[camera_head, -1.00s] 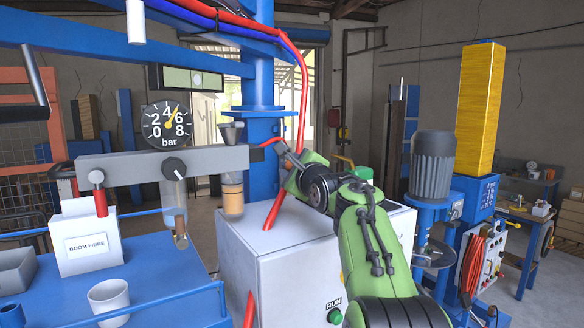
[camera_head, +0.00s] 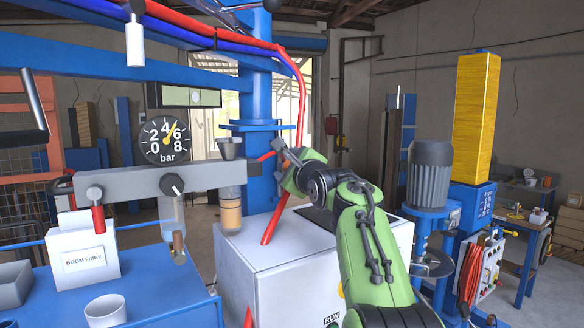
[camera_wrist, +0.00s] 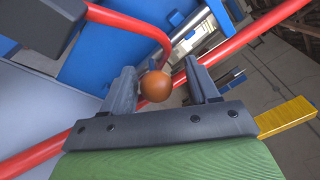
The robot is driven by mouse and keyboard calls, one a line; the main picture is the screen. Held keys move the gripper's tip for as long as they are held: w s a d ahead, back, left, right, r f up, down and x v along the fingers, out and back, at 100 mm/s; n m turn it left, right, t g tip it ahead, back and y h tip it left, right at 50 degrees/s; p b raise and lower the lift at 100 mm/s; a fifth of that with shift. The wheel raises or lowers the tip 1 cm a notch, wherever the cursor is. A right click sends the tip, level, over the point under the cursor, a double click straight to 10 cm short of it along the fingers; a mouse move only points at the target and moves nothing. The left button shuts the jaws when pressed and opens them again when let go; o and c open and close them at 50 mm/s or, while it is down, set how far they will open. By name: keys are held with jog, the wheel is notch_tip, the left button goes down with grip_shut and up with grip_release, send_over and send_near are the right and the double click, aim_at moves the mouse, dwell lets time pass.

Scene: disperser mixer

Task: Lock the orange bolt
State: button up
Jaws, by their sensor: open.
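The orange bolt shows in the wrist view as a round orange ball (camera_wrist: 156,86). It lies between the two dark fingers of my gripper (camera_wrist: 161,78), closer to the left finger, with a wider gap on the right. I cannot tell whether the left finger touches it. The rest of the bolt is hidden. My gripper is open.
Red hoses (camera_wrist: 235,45) pass close around my fingers in the wrist view. A pressure gauge (camera_head: 164,139) and a grey bar (camera_head: 140,183) are at the left. A white cabinet (camera_head: 270,270) stands below my arm. A mixer motor (camera_head: 429,172) stands at the right.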

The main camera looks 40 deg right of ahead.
jog(key=shift+s+f+b, duration=0.15)
jog(key=shift+s+b, duration=0.15)
jog(key=shift+s, duration=0.15)
jog(key=b+v, duration=0.4)
jog(key=v, duration=1.1)
